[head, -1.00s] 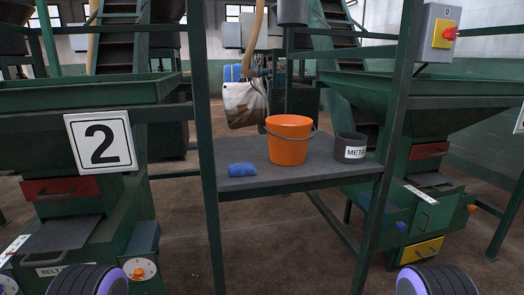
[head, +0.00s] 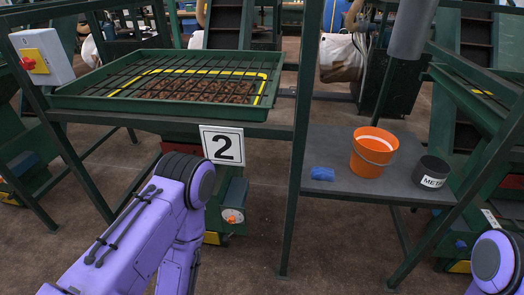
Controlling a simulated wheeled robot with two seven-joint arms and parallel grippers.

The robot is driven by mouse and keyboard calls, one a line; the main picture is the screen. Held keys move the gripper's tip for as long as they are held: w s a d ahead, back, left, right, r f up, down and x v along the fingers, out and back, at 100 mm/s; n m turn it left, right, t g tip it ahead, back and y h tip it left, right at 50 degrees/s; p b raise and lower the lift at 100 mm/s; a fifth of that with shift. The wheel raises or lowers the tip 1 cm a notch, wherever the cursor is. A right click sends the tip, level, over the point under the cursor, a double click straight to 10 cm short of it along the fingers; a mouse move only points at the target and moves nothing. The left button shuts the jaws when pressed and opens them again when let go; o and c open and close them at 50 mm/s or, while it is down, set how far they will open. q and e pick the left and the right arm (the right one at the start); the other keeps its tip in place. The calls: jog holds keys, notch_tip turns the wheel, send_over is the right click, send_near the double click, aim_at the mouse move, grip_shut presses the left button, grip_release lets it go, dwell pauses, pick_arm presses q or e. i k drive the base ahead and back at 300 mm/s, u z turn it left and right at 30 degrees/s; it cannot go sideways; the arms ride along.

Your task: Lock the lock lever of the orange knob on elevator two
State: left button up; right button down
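My purple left arm rises from the bottom and covers the area left of the knob. My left gripper is hidden or outside the view. Part of my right arm shows at the lower right edge, and its gripper is not in view.
A green hopper with a grid (head: 180,85) stands above the sign. A green post (head: 298,150) rises right of the knob. A grey shelf (head: 330,145) holds a blue cloth (head: 322,174), an orange bucket (head: 372,153) and a dark container (head: 431,172). A switch box (head: 42,57) hangs at upper left.

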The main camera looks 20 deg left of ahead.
aim_at(225, 238)
jog(key=u, duration=1)
jog(key=k, duration=0.65)
jog(key=u, duration=0.45)
jog(key=i, duration=1.35)
jog(key=z, duration=0.7)
jog(key=i, duration=0.3)
jog(key=z, duration=0.3)
